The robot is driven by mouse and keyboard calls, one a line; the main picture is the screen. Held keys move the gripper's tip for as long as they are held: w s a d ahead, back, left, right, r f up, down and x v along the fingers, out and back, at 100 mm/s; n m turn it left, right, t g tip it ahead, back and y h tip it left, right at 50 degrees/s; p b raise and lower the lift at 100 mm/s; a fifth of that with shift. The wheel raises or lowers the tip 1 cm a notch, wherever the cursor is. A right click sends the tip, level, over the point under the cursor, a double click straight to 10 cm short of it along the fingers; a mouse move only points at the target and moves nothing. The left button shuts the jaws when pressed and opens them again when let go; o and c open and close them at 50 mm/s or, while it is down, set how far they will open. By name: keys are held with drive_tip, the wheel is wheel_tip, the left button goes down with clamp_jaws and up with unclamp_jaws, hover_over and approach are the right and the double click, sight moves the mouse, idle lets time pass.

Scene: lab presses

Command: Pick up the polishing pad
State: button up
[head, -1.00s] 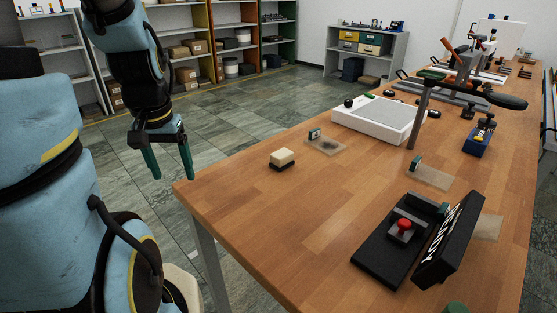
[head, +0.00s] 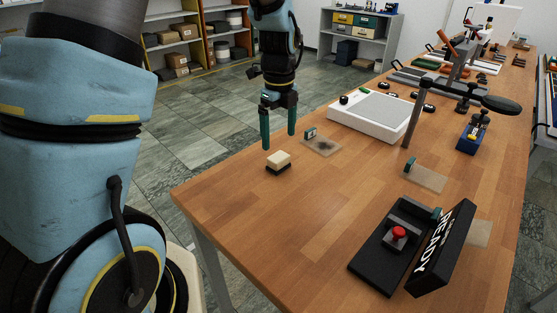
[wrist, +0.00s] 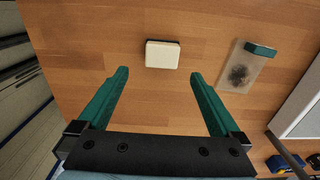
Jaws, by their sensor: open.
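The polishing pad (head: 278,161) is a small block with a cream top and a dark base. It lies flat on the wooden table (head: 240,208) near its left edge. In the wrist view the pad (wrist: 162,54) lies beyond the fingertips, roughly centred between their lines. My gripper (head: 279,142) has two green fingers pointing down, spread apart with nothing between them. In the head view it hangs above and around the pad's far side, apart from it. The fingers also show in the wrist view (wrist: 159,72).
A clear plate with a dark smudge and a green clip (head: 322,145) lies right of the pad. Behind it is a white tray-like box (head: 372,118). The wood around the pad is clear.

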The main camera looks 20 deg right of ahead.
sight(278, 157)
wheel_tip(278, 157, down, 3)
drive_tip(key=shift+f, duration=0.1)
drive_tip(key=shift+w+f+p, duration=0.15)
drive_tip(key=shift+f+p, duration=0.6)
drive_tip(key=shift+f, duration=0.6)
drive_tip(key=shift+w+f+p, duration=0.15)
drive_tip(key=shift+f+p, duration=0.6)
drive_tip(key=shift+f, duration=0.55)
drive_tip(key=shift+c, duration=0.2)
drive_tip(key=c, duration=1.3)
drive_tip(key=shift+o, duration=0.2)
wheel_tip(278, 157, up, 10)
drive_tip(key=b, duration=0.3)
